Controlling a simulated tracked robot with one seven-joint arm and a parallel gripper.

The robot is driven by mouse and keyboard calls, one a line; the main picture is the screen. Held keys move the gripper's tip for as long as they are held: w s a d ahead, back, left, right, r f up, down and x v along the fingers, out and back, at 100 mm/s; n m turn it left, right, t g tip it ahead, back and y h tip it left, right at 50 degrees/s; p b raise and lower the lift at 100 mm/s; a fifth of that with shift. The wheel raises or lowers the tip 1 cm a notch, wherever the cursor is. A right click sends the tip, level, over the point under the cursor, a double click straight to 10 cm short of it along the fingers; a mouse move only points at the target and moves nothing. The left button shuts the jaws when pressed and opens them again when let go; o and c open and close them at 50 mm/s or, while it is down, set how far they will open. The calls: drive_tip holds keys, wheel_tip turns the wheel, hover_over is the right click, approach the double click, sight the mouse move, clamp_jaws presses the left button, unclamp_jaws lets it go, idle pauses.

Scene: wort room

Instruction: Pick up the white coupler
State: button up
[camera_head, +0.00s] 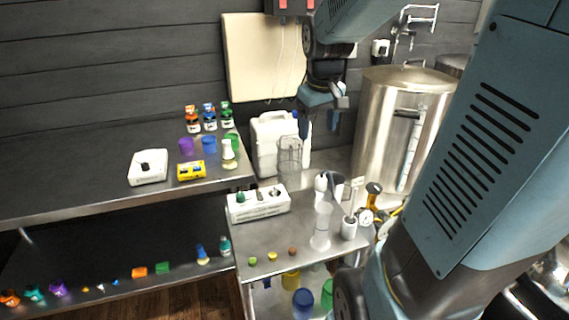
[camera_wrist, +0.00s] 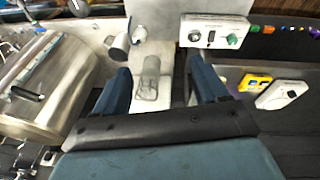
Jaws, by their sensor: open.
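A small white rounded piece (camera_head: 321,183), which fits the white coupler, stands on the steel table (camera_head: 272,222) beside a grey-white cylinder (camera_head: 333,188). In the wrist view the white piece (camera_wrist: 139,35) is beyond the fingertips, close to the cylinder (camera_wrist: 118,47); I cannot tell whether they touch. A white cup (camera_head: 349,228) with a rod in it stands nearer the front, so the coupler's identity is not certain. My gripper (camera_head: 322,112) is open and empty, high above the back of the table. Its spread fingers (camera_wrist: 158,66) frame a clear jar below.
The clear jar (camera_head: 289,155) stands before a white jug (camera_head: 272,140). A clear measuring cylinder (camera_head: 321,228) and a gauge (camera_head: 366,217) are near the front. A white control box (camera_head: 258,204) is at left. A large steel tank (camera_head: 385,120) stands at right.

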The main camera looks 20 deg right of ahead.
sight(321, 176)
drive_tip(key=w+d+f+n+g, duration=0.25)
drive_tip(key=w+d+f, duration=0.55)
drive_tip(key=w+f, duration=0.4)
drive_tip(key=shift+m+y, duration=0.35)
drive_tip(key=shift+y, duration=0.05)
drive_tip(key=f, duration=0.9)
drive_tip(key=shift+s+a, duration=0.1)
drive_tip(key=shift+s, duration=0.2)
drive_tip(key=shift+w+d+f, duration=0.1)
drive_tip(key=shift+d+f, duration=0.05)
drive_tip(key=shift+f, duration=1.2)
drive_tip(key=shift+w+d+f, duration=0.1)
drive_tip(key=shift+d+f, duration=0.05)
drive_tip(key=shift+f, duration=1.2)
drive_tip(key=c, duration=1.1)
